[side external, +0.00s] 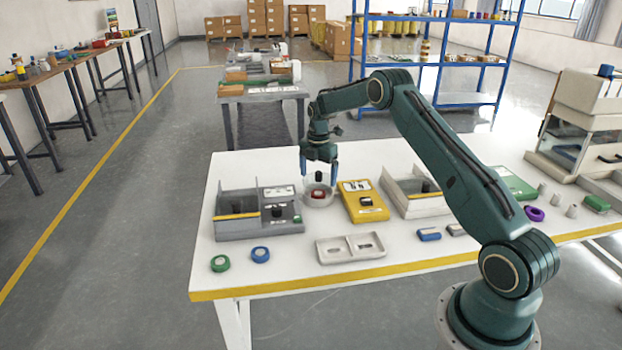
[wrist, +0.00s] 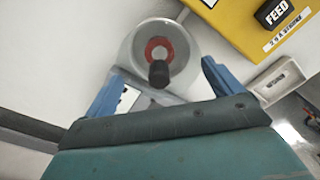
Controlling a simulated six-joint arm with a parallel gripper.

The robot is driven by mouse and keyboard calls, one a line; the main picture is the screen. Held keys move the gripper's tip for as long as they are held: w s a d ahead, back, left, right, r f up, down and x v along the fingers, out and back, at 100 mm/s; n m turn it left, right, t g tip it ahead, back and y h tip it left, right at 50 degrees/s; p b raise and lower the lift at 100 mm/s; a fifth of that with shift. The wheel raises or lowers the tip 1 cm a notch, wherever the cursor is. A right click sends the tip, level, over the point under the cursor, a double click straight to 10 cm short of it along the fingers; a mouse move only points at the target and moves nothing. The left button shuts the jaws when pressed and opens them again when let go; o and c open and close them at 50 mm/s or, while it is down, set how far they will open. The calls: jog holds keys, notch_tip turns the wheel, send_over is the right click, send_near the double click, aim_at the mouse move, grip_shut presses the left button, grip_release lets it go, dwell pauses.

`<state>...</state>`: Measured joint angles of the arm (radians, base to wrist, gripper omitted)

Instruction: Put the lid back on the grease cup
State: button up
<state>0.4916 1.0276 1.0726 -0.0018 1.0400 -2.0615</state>
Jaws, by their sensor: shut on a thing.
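The grease cup (side external: 319,198) is a pale round dish with red inside, standing on the white table between the grey tray unit and the yellow box. In the wrist view the pale round shape (wrist: 132,52) shows a red ring. The lid's dark upright knob (side external: 319,177) stands above the cup, between my fingers; it also shows in the wrist view (wrist: 158,74).
The yellow box (side external: 357,201) is close on the right. The grey tray unit (side external: 259,225) is close on the left. A two-pocket pale tray (side external: 350,247) lies in front. Another tray unit (side external: 417,195) stands farther right.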

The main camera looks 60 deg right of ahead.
jog(key=shift+f, duration=1.45)
grip_shut()
jog(key=shift+a+r, duration=0.15)
jog(key=shift+r, duration=0.05)
jog(key=shift+f, duration=0.15)
dwell(1.3)
grip_release()
dwell(0.4)
